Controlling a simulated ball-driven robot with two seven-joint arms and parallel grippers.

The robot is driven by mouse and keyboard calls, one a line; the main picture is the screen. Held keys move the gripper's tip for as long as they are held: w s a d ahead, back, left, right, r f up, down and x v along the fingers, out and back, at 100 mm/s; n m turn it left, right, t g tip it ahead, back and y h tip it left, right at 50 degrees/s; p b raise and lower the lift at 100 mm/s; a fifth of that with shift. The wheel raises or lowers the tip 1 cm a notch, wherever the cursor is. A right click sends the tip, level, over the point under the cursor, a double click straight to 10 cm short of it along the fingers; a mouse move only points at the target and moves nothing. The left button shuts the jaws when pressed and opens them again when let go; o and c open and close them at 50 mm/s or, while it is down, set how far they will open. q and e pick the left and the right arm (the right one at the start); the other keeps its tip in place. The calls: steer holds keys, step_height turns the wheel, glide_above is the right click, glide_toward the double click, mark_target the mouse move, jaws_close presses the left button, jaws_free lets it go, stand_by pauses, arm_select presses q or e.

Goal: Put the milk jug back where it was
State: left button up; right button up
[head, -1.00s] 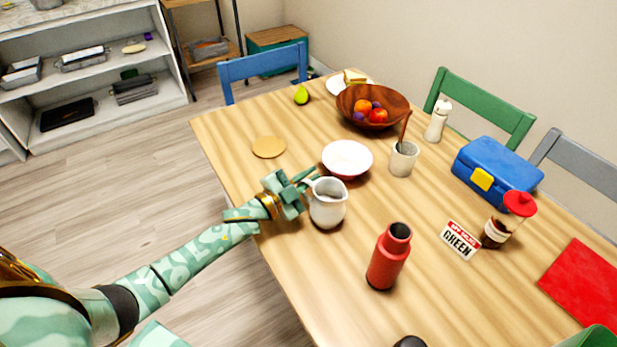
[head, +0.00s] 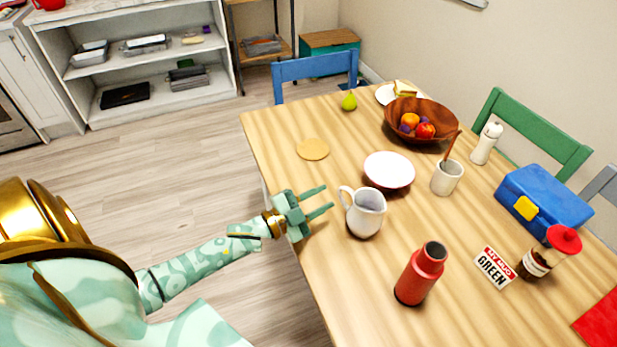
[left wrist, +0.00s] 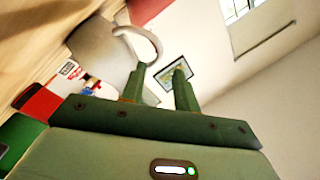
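The white milk jug (head: 366,214) stands upright on the wooden table, near its left edge, with its handle toward the left. My left gripper (head: 326,199) is open and empty just left of the jug, its two fingers apart and pointing toward the handle. A small gap shows between fingertips and handle. In the left wrist view, the jug (left wrist: 97,50) and its handle lie just beyond the open fingers (left wrist: 160,82). My right gripper is not in view.
A round tan coaster (head: 313,149) lies behind the jug. A fruit bowl (head: 447,112) and a blue lunchbox (head: 545,203) are farther off.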

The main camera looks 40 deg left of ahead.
arm_select(q)
steer(key=v, duration=0.3)
steer(key=shift+s, duration=0.2)
stand_by(1.4)
